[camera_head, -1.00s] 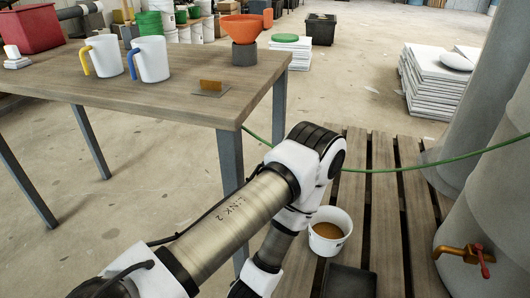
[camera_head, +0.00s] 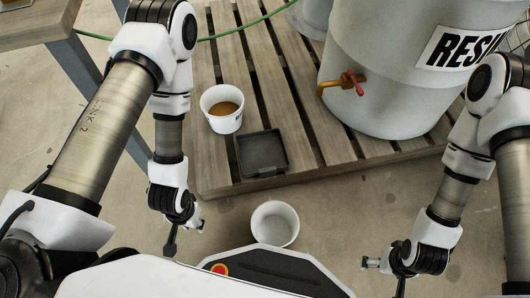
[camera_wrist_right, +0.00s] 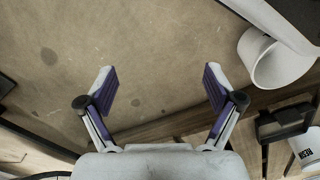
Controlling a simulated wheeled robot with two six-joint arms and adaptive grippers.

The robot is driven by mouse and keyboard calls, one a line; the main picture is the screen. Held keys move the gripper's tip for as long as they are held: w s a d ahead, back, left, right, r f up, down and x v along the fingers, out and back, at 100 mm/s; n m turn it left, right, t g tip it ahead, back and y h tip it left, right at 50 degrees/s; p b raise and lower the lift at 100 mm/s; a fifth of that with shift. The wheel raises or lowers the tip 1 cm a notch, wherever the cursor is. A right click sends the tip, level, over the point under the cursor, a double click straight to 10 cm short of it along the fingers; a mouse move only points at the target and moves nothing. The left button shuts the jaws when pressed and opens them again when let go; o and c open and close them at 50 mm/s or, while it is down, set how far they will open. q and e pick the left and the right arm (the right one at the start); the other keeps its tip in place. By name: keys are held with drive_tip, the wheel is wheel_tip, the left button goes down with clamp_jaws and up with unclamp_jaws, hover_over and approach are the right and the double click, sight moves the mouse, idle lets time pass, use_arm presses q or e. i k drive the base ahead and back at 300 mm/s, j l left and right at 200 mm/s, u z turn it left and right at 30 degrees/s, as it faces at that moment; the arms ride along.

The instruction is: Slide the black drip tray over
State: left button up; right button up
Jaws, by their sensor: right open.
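The black drip tray (camera_head: 262,153) is a shallow square tray lying flat and empty near the pallet's front edge. It shows partly at the right of the right wrist view (camera_wrist_right: 284,122). My left gripper (camera_head: 185,236) hangs below and left of the tray, apart from it; its jaws are too small to read. My right gripper (camera_head: 384,270) is at the lower right of the head view, well away from the tray. In the right wrist view its two fingers (camera_wrist_right: 160,88) are spread with nothing between them.
A white tub of brown liquid (camera_head: 222,108) stands left of the tray on the wooden pallet (camera_head: 309,130). A large grey resin drum (camera_head: 385,110) with a brass tap (camera_head: 343,84) stands at right. An empty white bucket (camera_head: 275,224) stands on the floor before the pallet.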

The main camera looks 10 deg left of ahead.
sight(263, 153)
drive_tip(key=k, duration=0.25)
drive_tip(key=k+u, duration=0.1)
drive_tip(key=u, duration=0.8)
drive_tip(key=k+u, duration=0.15)
drive_tip(key=u, duration=0.35)
drive_tip(key=j+u, duration=0.1)
drive_tip(key=u, duration=0.35)
drive_tip(key=l+u, duration=0.1)
drive_tip(key=l, duration=0.6)
drive_tip(key=k+l+u, duration=0.15)
drive_tip(key=l, duration=0.55)
